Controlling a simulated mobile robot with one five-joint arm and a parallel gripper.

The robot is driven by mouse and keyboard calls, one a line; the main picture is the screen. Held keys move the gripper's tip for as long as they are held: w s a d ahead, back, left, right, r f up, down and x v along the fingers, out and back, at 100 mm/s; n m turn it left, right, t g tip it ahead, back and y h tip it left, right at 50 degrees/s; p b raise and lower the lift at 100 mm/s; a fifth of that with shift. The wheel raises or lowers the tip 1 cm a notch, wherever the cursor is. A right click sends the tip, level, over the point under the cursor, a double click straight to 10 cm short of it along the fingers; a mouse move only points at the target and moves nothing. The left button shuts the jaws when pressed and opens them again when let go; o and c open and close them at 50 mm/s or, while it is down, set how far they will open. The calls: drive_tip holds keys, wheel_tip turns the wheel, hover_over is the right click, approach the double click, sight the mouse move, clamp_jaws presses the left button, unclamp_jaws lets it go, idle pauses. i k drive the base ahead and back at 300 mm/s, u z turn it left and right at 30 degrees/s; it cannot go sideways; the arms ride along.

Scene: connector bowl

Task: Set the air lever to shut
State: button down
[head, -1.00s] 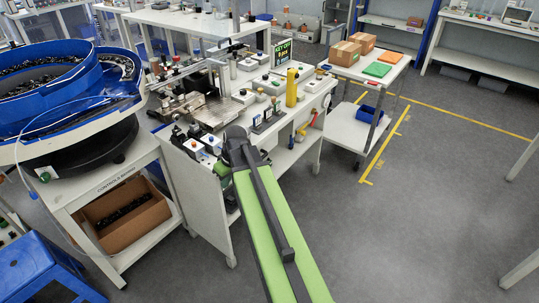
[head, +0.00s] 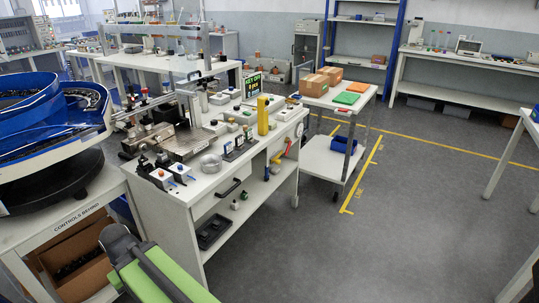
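No lever that I can surely name as the air lever shows in the head view. A small yellow and red fitting (head: 286,147) sits at the right end of the white workbench (head: 203,207); it is too small to read as a lever or to tell its setting. The bowl feeder (head: 48,135), blue and white on a dark base, stands at the left on a table. A label on that table's edge reads "CONTROLS BEHIND" (head: 79,224), and what is behind is hidden. My green and black arm shows at the bottom left, but my gripper is not visible.
A cardboard box (head: 79,262) with dark parts sits under the feeder. A white cart (head: 329,158) with cartons stands right of the workbench. Yellow floor lines (head: 361,173) run beside it. The grey floor (head: 400,235) at the right is clear.

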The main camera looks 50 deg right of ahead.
sight(290, 143)
drive_tip(key=u, duration=4.75)
drive_tip(key=i, duration=0.1)
drive_tip(key=z, duration=2.95)
drive_tip(key=k, duration=1.7)
drive_tip(key=z, duration=1.5)
drive_tip(key=i, duration=1.5)
drive_tip(key=z, duration=0.05)
